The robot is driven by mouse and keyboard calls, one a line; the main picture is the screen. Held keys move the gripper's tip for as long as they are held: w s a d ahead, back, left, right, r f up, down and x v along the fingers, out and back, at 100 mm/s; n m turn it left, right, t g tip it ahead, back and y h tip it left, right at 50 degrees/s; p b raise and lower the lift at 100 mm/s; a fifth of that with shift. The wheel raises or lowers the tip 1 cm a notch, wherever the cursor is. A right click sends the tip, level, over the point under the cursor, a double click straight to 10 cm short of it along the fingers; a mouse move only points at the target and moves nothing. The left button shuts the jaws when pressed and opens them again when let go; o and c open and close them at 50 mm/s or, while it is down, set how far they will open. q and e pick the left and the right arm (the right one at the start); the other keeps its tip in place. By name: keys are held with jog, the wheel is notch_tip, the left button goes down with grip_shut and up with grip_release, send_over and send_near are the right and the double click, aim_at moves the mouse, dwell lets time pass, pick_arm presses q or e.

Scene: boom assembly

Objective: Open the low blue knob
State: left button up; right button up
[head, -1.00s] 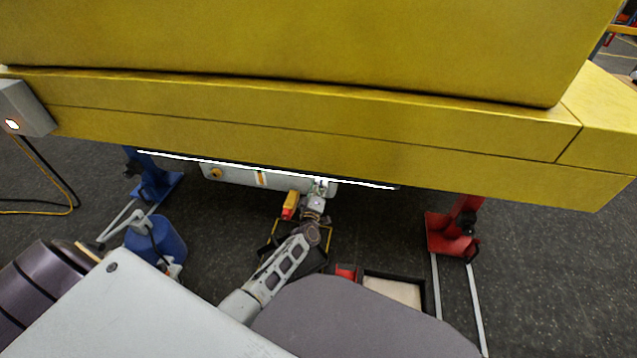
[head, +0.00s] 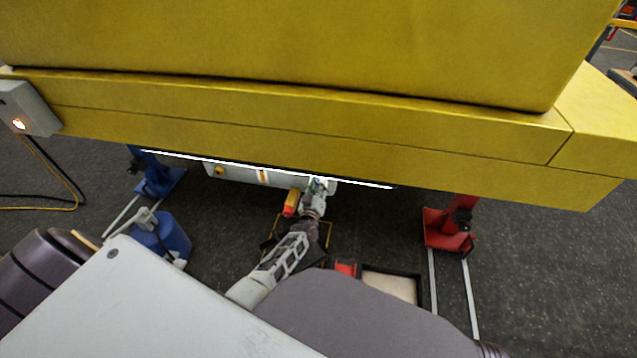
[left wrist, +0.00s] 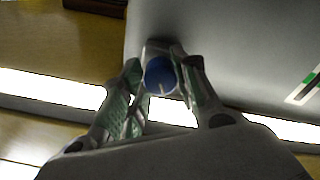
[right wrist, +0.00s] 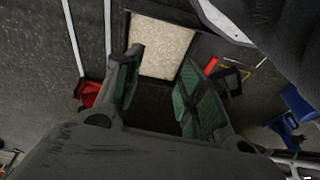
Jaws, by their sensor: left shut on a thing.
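The blue knob (left wrist: 160,74) is round, with a pale mark on its lower face, and sits on a grey surface in the left wrist view. My left gripper (left wrist: 160,82) has its green-padded fingers on both sides of the knob and is shut on it. In the head view my left gripper (head: 319,186) is under the lower edge of the yellow boom (head: 330,140), at the right end of the grey box (head: 235,174); the knob cannot be made out there. My right gripper (right wrist: 160,85) is open and empty in the right wrist view.
A bright light strip (head: 210,161) runs along the boom's underside. A yellow-red object (head: 291,202) is beside my left gripper. A blue jug (head: 170,238), a red stand (head: 448,238) and an open tray (head: 420,290) are on the dark floor.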

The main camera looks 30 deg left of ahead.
pick_arm(q)
jog(key=m+p, duration=0.3)
jog(key=m, duration=0.9)
jog(key=shift+a+m+h+p, duration=0.1)
jog(key=shift+m+h+p, duration=0.2)
jog(key=shift+p, duration=0.1)
pick_arm(e)
notch_tip(320, 180, down, 6)
jog(key=s+d+g, duration=0.1)
jog(key=shift+s+d+r+h, duration=0.15)
jog(key=shift+s+d+h, duration=0.05)
jog(key=shift+s+h, duration=0.1)
jog(key=shift+w, duration=0.15)
jog(key=shift+w+r, duration=0.2)
